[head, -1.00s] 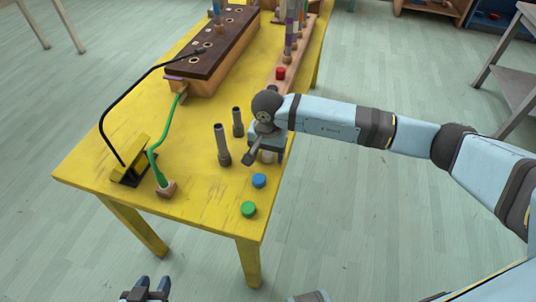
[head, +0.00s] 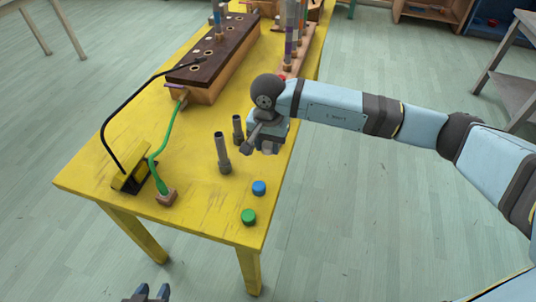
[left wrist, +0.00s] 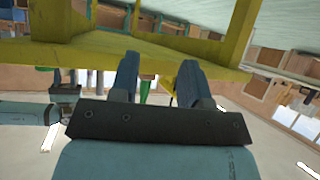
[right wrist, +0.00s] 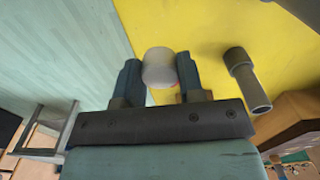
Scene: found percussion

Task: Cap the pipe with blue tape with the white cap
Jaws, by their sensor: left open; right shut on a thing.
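The white cap (right wrist: 159,67) is between the fingers of my right gripper (right wrist: 156,82), which is shut on it. In the head view, my right gripper (head: 267,147) is above the yellow table's right side, and the cap is mostly hidden. Several upright pipes with coloured tape stand in a wooden rack (head: 289,62) farther back; one pipe (head: 289,38) shows purple tape. Another banded pipe (head: 218,20) at the dark-topped block has a bluish band, too small to be sure of. My left gripper (left wrist: 157,82) is open and empty, low near the table's front (head: 146,293).
Two grey, dark-topped upright pieces (head: 223,155) (head: 238,130) stand left of my right gripper. A blue cap (head: 259,188) and a green cap (head: 248,216) lie in front. A dark-topped block (head: 217,45), a yellow pedal (head: 130,180) and cables occupy the left.

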